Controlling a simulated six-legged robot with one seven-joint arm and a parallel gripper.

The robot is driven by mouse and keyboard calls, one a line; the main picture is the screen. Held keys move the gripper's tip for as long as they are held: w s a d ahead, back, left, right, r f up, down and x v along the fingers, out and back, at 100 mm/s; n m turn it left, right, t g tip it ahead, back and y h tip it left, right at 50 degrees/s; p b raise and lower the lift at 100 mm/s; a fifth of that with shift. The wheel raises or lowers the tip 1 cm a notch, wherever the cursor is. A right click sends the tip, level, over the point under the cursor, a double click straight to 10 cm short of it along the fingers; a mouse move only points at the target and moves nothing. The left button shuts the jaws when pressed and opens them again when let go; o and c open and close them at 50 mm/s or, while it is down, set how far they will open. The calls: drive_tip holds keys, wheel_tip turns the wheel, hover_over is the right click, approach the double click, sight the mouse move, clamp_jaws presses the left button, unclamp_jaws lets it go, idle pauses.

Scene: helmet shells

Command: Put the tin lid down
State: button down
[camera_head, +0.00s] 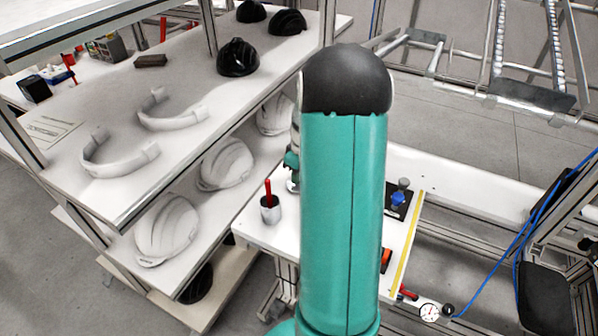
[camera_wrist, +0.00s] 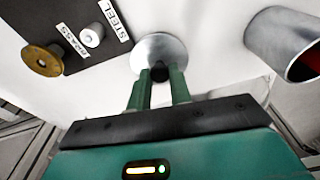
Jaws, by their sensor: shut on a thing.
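The tin lid (camera_wrist: 158,46) is a round silver disc with a dark knob, near the top middle of the wrist view. My gripper (camera_wrist: 160,80) has its two green fingers closed on the knob. The lid is over the white table; I cannot tell whether it touches the surface.
A metal cup (camera_wrist: 284,42) with something red inside is right of the lid; the head view shows it (camera_head: 270,208) too. A dark mat (camera_wrist: 62,15) labelled STEEL and BRASS holds a brass piece (camera_wrist: 42,60) and a pale cylinder (camera_wrist: 92,35). White shelves with helmet shells (camera_head: 168,228) stand left.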

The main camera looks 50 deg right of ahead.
drive_tip(key=c, duration=1.3)
unclamp_jaws()
wheel_tip(320, 180, up, 13)
drive_tip(key=s, duration=0.2)
drive_tip(key=a+r+t+h, duration=0.1)
drive_tip(key=a+r, duration=0.3)
drive_tip(key=a, duration=0.5)
drive_tip(key=a+r, duration=0.4)
drive_tip(key=a, duration=0.5)
drive_tip(key=s+a+t, duration=0.1)
drive_tip(key=s+a, duration=0.2)
drive_tip(key=a, duration=0.2)
drive_tip(key=s+a+r+m+t, duration=0.1)
drive_tip(key=s+a, duration=0.3)
drive_tip(key=a, duration=0.2)
drive_tip(key=s+a+t, duration=0.1)
drive_tip(key=s+a, duration=0.3)
drive_tip(key=a, duration=0.2)
drive_tip(key=shift+s+a+r+y, duration=0.1)
drive_tip(key=shift+a+r+y, duration=0.15)
drive_tip(key=shift+y, duration=0.15)
